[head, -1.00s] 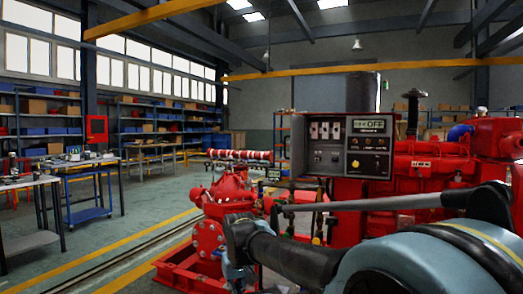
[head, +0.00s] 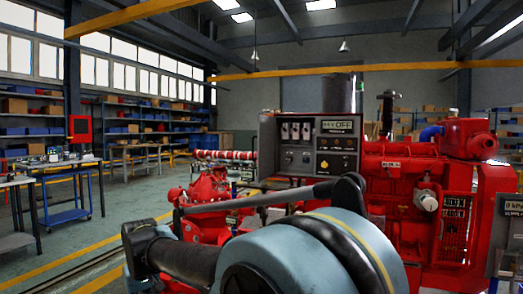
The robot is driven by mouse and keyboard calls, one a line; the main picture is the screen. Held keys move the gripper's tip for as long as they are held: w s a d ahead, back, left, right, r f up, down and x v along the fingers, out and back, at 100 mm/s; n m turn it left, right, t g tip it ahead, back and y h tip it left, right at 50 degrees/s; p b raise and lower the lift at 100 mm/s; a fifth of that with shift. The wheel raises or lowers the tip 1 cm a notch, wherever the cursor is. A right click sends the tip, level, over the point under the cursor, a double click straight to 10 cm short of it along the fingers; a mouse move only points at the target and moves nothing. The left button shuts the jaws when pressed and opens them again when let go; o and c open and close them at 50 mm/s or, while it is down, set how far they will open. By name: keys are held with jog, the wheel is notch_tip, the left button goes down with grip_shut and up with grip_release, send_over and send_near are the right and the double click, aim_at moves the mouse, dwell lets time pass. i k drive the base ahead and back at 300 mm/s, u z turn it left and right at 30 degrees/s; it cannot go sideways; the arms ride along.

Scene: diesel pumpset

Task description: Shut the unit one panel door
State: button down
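The lower part of the panel is partly hidden by my arm. My arm's links fill the lower middle of the view. My gripper is not visible.
A red engine (head: 400,180) stands right of the panel and a red pump (head: 205,195) left of it. A second panel (head: 510,215) with a "kPa" display is cut off at the right edge. Workbenches (head: 60,165) stand at left. Green floor between is clear.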

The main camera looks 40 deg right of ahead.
aim_at(266, 130)
jog(key=u, duration=0.05)
jog(key=i, duration=1.2)
jog(key=z, duration=2.05)
jog(key=k, duration=0.5)
jog(key=u, duration=0.6)
jog(key=i, duration=0.25)
jog(key=u, duration=0.1)
